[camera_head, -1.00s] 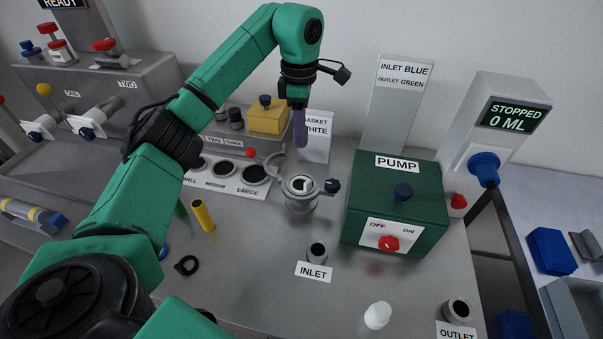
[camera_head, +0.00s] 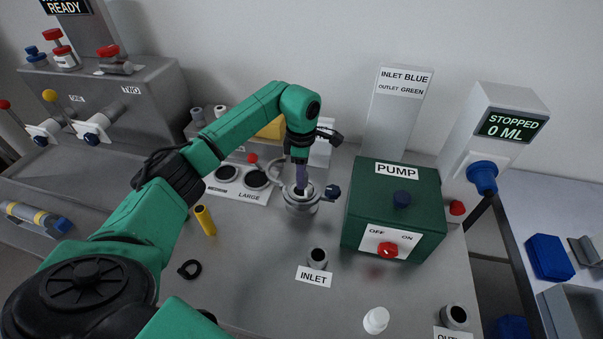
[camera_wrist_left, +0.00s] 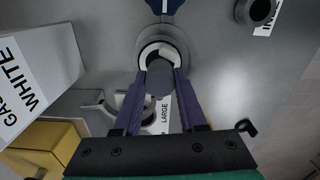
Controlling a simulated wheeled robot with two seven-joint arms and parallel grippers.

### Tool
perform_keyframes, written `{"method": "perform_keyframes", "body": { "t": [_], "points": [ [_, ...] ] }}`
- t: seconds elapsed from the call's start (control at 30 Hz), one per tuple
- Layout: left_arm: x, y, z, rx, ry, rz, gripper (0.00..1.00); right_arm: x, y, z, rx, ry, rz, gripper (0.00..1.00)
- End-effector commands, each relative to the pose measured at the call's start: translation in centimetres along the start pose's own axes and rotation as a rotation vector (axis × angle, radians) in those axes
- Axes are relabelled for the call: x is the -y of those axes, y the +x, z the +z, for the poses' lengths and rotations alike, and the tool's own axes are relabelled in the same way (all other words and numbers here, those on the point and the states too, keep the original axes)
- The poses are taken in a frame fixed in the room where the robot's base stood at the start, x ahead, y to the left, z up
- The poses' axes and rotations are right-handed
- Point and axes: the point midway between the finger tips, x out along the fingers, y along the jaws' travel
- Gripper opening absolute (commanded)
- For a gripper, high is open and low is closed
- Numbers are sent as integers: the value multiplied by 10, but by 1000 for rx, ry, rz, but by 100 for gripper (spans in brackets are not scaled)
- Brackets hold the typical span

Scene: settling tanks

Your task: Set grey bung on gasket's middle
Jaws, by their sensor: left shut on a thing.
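My left gripper (camera_head: 301,183) is shut on the grey bung (camera_wrist_left: 160,78), a round grey piece between its purple fingertips in the left wrist view. The white gasket (camera_wrist_left: 152,50) is a ring on the round metal fitting (camera_head: 301,205) at mid-bench. The gripper points down just over this fitting. In the wrist view the bung overlaps the near part of the gasket's ring; I cannot tell whether they touch. In the head view the fingers hide the bung and most of the gasket. My right gripper is not in view.
The green pump box (camera_head: 394,210) stands right of the fitting, whose dark blue knob (camera_head: 332,191) sticks out between them. The inlet pipe (camera_head: 317,258) is in front. A yellow cylinder (camera_head: 205,220) and a black ring (camera_head: 190,269) are at left. The front middle bench is mostly clear.

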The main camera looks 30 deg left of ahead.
Motion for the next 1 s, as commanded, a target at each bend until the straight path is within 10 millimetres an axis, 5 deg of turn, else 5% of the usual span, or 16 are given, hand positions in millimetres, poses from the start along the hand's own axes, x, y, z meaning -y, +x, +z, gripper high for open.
{"method": "perform_keyframes", "body": {
  "t": [0.23,0.27,0.33,0.67,0.8,1.0],
  "points": [
    [0,5,0,1,-1,0,0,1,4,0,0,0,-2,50],
    [0,5,0,0,-1,0,48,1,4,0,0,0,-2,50],
    [0,5,0,0,-1,0,70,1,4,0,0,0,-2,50],
    [0,2,0,0,0,0,70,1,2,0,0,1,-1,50],
    [0,-14,0,1,0,0,70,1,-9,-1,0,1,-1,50],
    [-1,-56,0,3,-1,7,70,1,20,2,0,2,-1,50]
  ]
}}
